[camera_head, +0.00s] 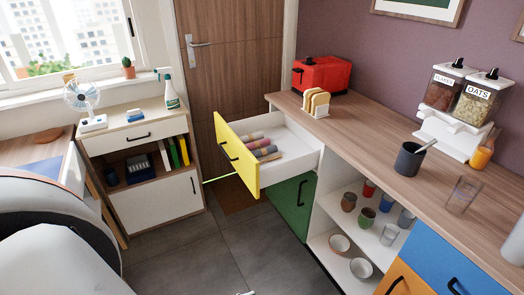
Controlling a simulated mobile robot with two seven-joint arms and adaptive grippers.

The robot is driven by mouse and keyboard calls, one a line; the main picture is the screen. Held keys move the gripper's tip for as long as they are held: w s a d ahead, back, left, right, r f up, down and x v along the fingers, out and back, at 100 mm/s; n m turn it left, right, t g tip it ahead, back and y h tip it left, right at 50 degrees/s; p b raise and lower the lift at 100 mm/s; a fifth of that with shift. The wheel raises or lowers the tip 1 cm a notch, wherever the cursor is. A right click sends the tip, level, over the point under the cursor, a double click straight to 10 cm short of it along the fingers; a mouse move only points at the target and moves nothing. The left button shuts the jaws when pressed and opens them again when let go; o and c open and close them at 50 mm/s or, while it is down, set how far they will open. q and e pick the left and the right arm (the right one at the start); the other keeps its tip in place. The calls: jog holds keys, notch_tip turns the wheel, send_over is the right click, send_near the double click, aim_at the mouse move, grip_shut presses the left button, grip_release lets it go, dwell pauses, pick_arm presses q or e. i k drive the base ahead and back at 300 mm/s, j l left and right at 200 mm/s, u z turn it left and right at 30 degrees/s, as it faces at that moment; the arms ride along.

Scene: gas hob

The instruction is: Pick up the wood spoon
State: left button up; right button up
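I cannot make out a wood spoon for certain. A dark cup (409,159) stands on the wooden counter at the right, with a pale utensil handle (427,145) leaning out of it to the right. Its lower end is hidden in the cup, so I cannot tell whether it is a spoon. A yellow-fronted drawer (237,157) is open and holds several rolled, coloured items (261,147). Neither of my grippers can be seen.
A red toaster (322,75), a toast rack (316,102) and a dispenser stand (452,132) are on the counter (358,133). A clear glass (463,195) stands near its front edge. The open drawer juts over the grey floor (181,252). Open shelves below hold cups and bowls.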

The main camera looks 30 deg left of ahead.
aim_at(269, 159)
jog(key=u, duration=1)
